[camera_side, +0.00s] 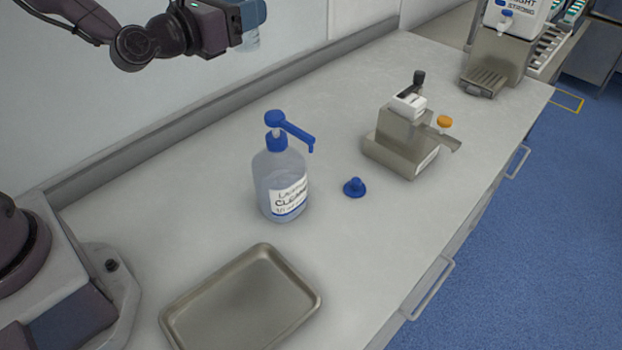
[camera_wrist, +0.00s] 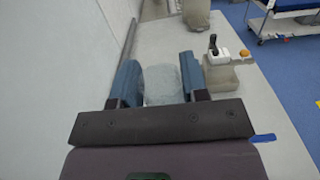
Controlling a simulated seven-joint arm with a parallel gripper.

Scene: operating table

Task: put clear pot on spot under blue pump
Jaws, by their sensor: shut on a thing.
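My gripper (camera_side: 252,16) is high above the back of the counter at upper left, shut on the clear pot (camera_side: 252,41), whose lower part shows below the blue fingers. In the wrist view the clear pot (camera_wrist: 163,84) sits between the two blue fingers. The blue pump (camera_side: 285,124) tops a clear bottle (camera_side: 281,180) standing upright mid-counter. Its nozzle points right over bare counter. The pot is well apart from the bottle, higher and farther back.
A small blue knobbed piece (camera_side: 354,187) lies right of the bottle. A metal tray (camera_side: 242,298) is in front. A metal device with a black lever (camera_side: 408,135) stands farther right, and a dispenser (camera_side: 508,45) at the far end. The counter behind the bottle is clear.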

